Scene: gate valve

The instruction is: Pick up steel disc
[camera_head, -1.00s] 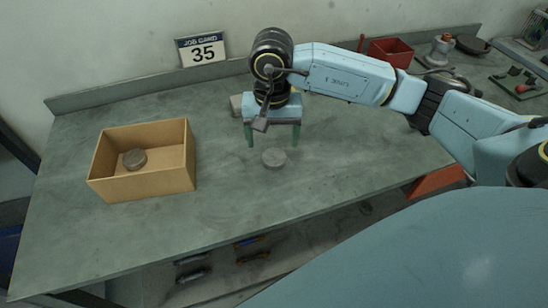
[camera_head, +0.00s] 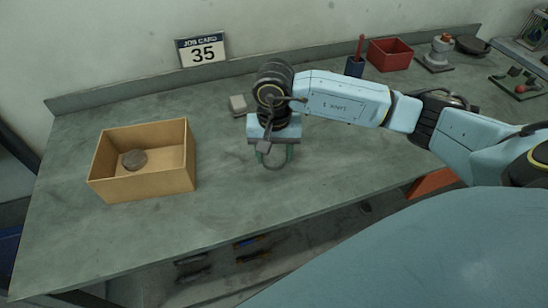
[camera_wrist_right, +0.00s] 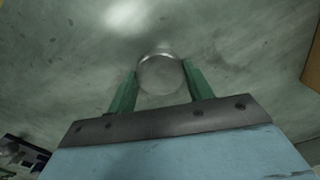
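The steel disc (camera_wrist_right: 160,76) is round and grey. In the right wrist view it sits between the two green fingertips of my right gripper (camera_wrist_right: 160,70), with a fingertip against each side. In the head view my right gripper (camera_head: 275,160) points down over the middle of the bench and hides most or all of this disc. I cannot tell whether the disc is clear of the bench top. Another darker disc (camera_head: 134,159) lies inside the open cardboard box (camera_head: 165,184) at the left. My left gripper is out of view.
The bench top (camera_head: 230,205) is clear between the box and my right gripper. A small pale block (camera_head: 238,105) lies behind the gripper. A dark cup with a red-handled tool (camera_head: 356,64), a red bin (camera_head: 390,53) and metal parts stand at the back right.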

